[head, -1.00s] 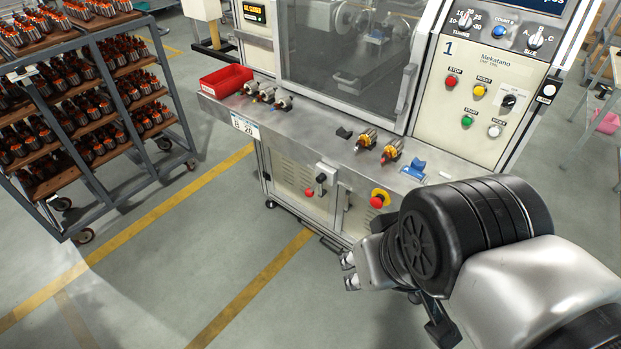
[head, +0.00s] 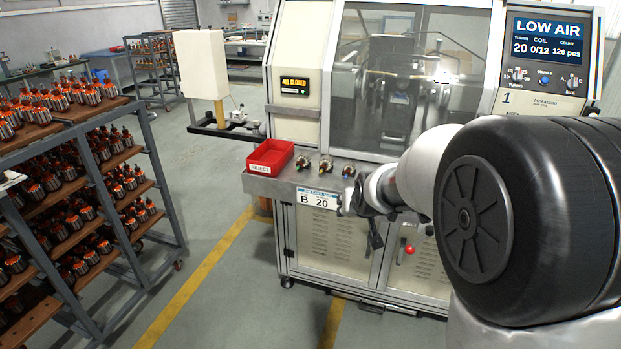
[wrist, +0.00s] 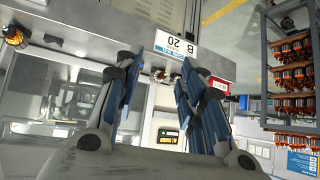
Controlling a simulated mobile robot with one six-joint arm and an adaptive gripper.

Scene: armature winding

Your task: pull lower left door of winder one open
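Winder one (head: 455,118) stands ahead, its panel marked 1 and its screen reading LOW AIR. Its lower left door (head: 325,240) is a pale, vented panel below the ledge and looks shut. My arm crosses in front of the door's upper right part, and the door's handle is not clearly visible. My gripper (head: 346,204) is in front of the ledge, close to the B 20 label (head: 318,199). In the wrist view, my gripper (wrist: 163,66) has its two blue-and-black fingers apart with nothing between them. The label (wrist: 178,46) lies beyond the fingertips.
A red bin (head: 271,157) and several small armatures (head: 326,166) sit on the ledge (head: 262,184). A red knob (head: 409,250) shows by the right lower door. A loaded rack (head: 165,190) stands left. The floor between is clear.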

